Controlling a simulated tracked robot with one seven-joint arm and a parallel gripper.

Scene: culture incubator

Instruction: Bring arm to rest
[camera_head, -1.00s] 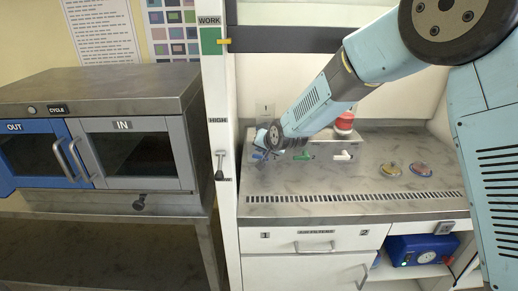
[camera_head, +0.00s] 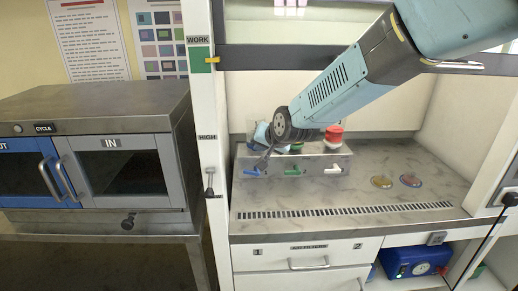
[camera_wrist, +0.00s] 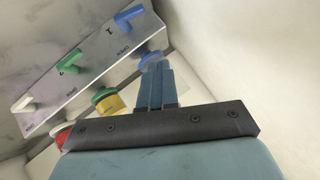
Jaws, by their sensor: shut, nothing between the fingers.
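My arm reaches from the upper right into the open cabinet in the head view. My gripper (camera_head: 263,160) is at the back left of the cabinet, close to the metal valve panel (camera_head: 325,168). In the wrist view the blue fingers (camera_wrist: 157,85) are together with nothing between them. Beyond them the panel carries a blue handle (camera_wrist: 130,14), a green handle (camera_wrist: 70,56) and a white handle (camera_wrist: 24,104). The gripper hides part of the panel's left end in the head view. I cannot tell whether the fingers touch anything.
A red-capped container (camera_head: 333,137) stands behind the panel. Two small dishes, one yellow (camera_head: 381,182) and one red-and-blue (camera_head: 410,181), lie on the worktop (camera_head: 330,195) at right. A steel pass-through box (camera_head: 115,170) stands at left.

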